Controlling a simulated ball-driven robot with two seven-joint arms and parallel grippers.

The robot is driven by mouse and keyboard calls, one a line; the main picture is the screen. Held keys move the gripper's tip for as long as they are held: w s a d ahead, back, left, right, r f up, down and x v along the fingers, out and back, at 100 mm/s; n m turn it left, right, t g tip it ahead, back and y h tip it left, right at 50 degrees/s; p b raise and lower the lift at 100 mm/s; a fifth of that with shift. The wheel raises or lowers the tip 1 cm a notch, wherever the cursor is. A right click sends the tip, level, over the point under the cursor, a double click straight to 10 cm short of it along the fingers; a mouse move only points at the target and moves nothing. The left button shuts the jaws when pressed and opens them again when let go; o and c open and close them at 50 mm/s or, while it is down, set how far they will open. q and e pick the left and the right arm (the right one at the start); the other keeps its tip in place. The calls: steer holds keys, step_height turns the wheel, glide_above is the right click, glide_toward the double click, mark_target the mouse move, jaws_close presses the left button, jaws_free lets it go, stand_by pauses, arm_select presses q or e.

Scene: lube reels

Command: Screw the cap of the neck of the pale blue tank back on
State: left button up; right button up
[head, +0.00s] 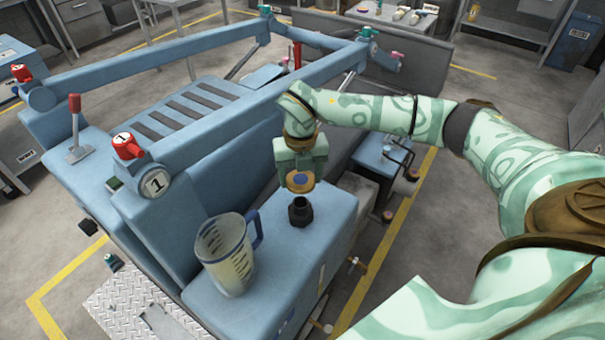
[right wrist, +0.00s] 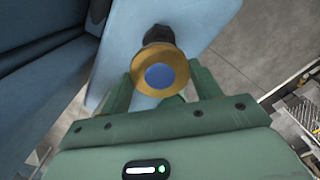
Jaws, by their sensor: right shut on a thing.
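The pale blue tank (head: 262,287) fills the lower middle of the head view. Its black neck (head: 300,211) stands up from the tank's top. The cap (head: 299,182) is a brass-coloured disc with a blue centre. It also shows in the right wrist view (right wrist: 160,76), between the two green fingers. My right gripper (head: 300,180) is shut on the cap and holds it just above the neck in the head view. In the right wrist view the cap hides part of the neck (right wrist: 158,35). My left gripper is in neither view.
A clear measuring jug (head: 226,255) with a blue handle stands on the tank's top, left of the neck. The blue machine body (head: 190,185) rises behind and to the left, with frame beams (head: 235,120) above. A floor with yellow lines lies to the right.

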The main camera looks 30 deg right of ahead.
mark_target(300, 194)
steer(key=shift+a, duration=0.1)
steer(key=shift+r, duration=0.1)
steer(key=shift+p, duration=0.35)
arm_select(q)
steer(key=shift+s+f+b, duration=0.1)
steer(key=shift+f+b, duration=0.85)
steer(key=shift+b, duration=0.3)
arm_select(e)
steer(key=shift+f, duration=2.9)
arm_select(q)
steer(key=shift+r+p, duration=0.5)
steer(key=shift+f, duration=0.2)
arm_select(e)
steer(key=shift+f, duration=0.6)
